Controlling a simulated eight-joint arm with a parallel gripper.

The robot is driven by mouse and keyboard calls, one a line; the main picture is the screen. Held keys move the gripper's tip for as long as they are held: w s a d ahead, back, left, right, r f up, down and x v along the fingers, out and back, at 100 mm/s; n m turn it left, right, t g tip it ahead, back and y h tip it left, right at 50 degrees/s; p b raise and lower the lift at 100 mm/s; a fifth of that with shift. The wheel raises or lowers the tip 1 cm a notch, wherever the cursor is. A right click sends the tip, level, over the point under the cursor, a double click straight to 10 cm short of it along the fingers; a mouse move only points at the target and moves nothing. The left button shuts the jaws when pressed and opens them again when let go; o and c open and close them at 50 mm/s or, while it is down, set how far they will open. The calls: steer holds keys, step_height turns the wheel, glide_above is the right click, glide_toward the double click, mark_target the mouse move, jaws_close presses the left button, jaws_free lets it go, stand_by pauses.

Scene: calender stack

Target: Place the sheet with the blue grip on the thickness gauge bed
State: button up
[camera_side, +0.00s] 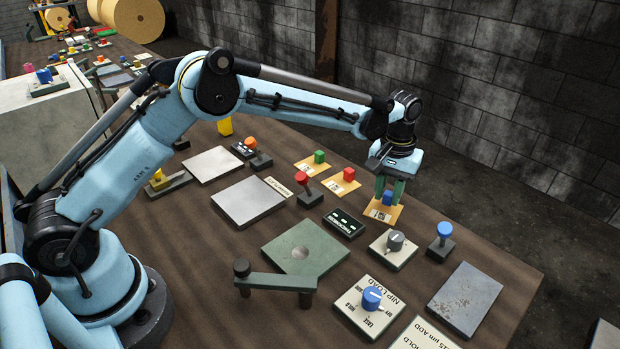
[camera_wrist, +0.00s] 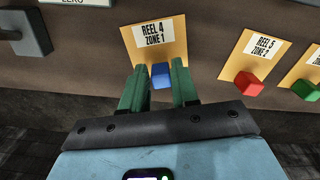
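The sheet with the blue grip is a tan card labelled "REEL 4 ZONE 1" (camera_wrist: 154,34), lying flat on the table; it also shows in the side view (camera_side: 378,215). Its blue grip (camera_wrist: 161,75) stands between the green fingers of my gripper (camera_wrist: 160,84). The fingers are apart, one each side of the grip, with a small gap visible. In the side view my gripper (camera_side: 391,194) is low over this sheet. A green square plate with a round pale disc (camera_side: 322,247), beside a dark green arm on posts (camera_side: 272,282), looks like the thickness gauge bed; it is bare.
Sheets with a red grip (camera_wrist: 249,84) and a green grip (camera_wrist: 306,88) lie beside the blue one. A dark display box (camera_side: 344,222) and a grey knob panel (camera_side: 393,248) stand near the plate. A red lever (camera_side: 305,186) rises behind it.

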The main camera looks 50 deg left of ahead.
jaws_close()
steer(key=shift+r, duration=0.1)
